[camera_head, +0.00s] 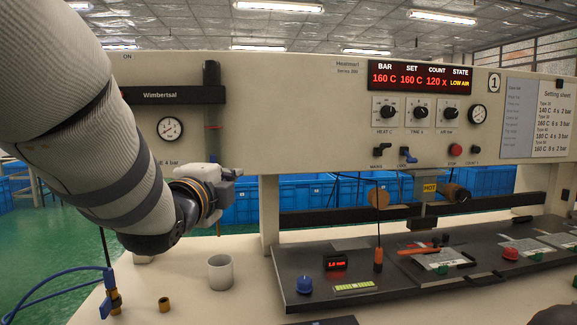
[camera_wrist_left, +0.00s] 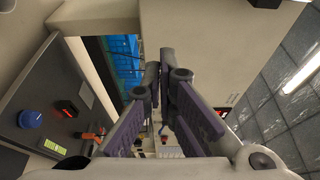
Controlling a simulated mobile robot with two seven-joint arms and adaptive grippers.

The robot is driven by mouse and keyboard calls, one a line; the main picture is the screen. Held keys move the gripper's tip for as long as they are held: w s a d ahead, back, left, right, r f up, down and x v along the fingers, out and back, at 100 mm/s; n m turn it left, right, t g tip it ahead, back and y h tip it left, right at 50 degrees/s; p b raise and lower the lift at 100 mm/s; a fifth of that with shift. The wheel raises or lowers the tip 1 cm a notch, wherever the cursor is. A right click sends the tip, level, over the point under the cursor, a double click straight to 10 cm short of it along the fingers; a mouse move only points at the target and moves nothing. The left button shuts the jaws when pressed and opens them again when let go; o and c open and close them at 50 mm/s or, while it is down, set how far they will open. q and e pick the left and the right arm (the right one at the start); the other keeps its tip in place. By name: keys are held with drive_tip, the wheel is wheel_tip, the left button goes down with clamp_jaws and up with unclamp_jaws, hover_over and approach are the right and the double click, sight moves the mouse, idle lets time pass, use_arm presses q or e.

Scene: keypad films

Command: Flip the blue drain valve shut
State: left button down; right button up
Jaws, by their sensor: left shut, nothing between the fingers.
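A brass fitting (camera_head: 115,300) with blue parts and a blue hose stands at the front left of the bench. Its small blue lever (camera_head: 105,307) hangs beside it; I take this for the drain valve, but its exact position is hard to read. My left gripper (camera_head: 234,173) is up in front of the panel, above and right of the fitting and apart from it. In the left wrist view its dark fingers (camera_wrist_left: 164,76) meet at the tips with nothing between them. The fitting is not visible in that view. My right gripper is not in view.
A grey cup (camera_head: 220,272) and a small brass ring (camera_head: 164,304) stand right of the fitting. A dark tray (camera_head: 290,270) with a blue knob (camera_head: 304,284) lies farther right. The upright panel (camera_head: 300,120) carries gauges, knobs and another blue lever (camera_head: 408,156).

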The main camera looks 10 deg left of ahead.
use_arm(q)
drive_tip(key=w, duration=1)
drive_tip(key=a, duration=0.1)
drive_tip(key=s+a, duration=0.1)
drive_tip(key=a, duration=0.1)
drive_tip(key=shift+s+a, duration=0.15)
drive_tip(key=shift+s, duration=0.2)
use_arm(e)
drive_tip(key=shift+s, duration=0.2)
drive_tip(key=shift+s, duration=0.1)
